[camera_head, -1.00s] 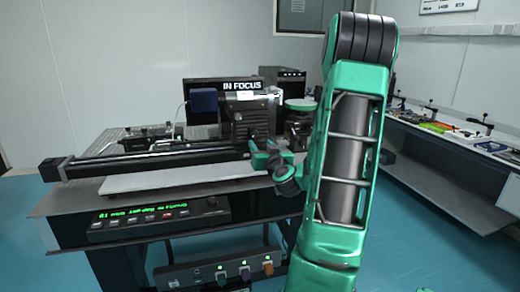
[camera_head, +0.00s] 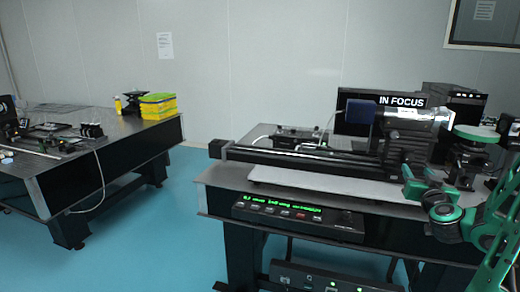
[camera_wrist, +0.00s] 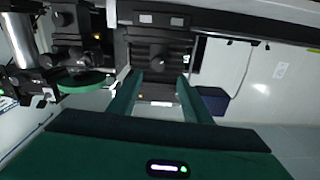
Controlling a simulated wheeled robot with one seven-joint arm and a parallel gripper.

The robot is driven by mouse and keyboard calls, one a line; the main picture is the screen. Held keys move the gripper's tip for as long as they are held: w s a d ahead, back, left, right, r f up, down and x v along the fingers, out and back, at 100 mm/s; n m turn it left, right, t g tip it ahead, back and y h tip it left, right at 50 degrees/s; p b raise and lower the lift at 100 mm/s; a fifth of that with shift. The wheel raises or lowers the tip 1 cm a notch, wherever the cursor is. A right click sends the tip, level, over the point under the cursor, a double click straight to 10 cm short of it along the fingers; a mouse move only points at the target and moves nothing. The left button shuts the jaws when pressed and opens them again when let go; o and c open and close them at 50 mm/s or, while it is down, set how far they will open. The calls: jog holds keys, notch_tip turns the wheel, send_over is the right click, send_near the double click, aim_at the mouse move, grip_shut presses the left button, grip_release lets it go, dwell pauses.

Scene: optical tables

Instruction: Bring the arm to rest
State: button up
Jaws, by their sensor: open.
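My green arm (camera_head: 450,212) shows at the right edge of the head view, in front of the right end of the optical table (camera_head: 222,176). In the wrist view my gripper (camera_wrist: 158,84) has its two green fingers apart, with nothing held between them. Beyond the fingers is the black optical instrument (camera_wrist: 158,50), which also stands on the table in the head view (camera_head: 405,140). I cannot tell the exact gap between the fingertips and the instrument.
An "IN FOCUS" display (camera_head: 402,101) stands behind the instrument. A second table (camera_head: 40,190) stands at left. Blue floor (camera_head: 165,235) lies clear between the tables.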

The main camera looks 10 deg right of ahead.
jog(key=a+f+n+g+y, duration=0.1)
jog(key=a+f+n+y, duration=0.1)
jog(key=a, duration=0.3)
jog(key=a+f+n+g+y, duration=0.2)
jog(key=a+f+y, duration=0.1)
jog(key=a, duration=0.3)
jog(key=a+f+n+g+y, duration=0.1)
jog(key=a+f+n+y, duration=0.1)
jog(key=a, duration=0.4)
jog(key=shift+w+a+f+g+y, duration=0.15)
jog(key=shift+f+y, duration=0.15)
jog(key=shift+f, duration=0.15)
jog(key=shift+a+f+g+y, duration=0.15)
jog(key=shift+f+y, duration=0.15)
jog(key=shift+f, duration=0.15)
jog(key=s+a+m+g, duration=0.1)
jog(key=s+a+g, duration=0.1)
jog(key=s, duration=0.7)
jog(key=s+a+m+g, duration=0.2)
jog(key=s+g, duration=0.3)
jog(key=s, duration=0.4)
jog(key=s+a+r+m+g+y, duration=0.1)
jog(key=s+a+m+g, duration=0.1)
jog(key=s, duration=0.8)
jog(key=shift+a+g, duration=0.45)
jog(key=shift+g, duration=0.55)
jog(key=shift+w, duration=0.1)
jog(key=shift+w+f, duration=0.2)
jog(key=shift+w, duration=0.4)
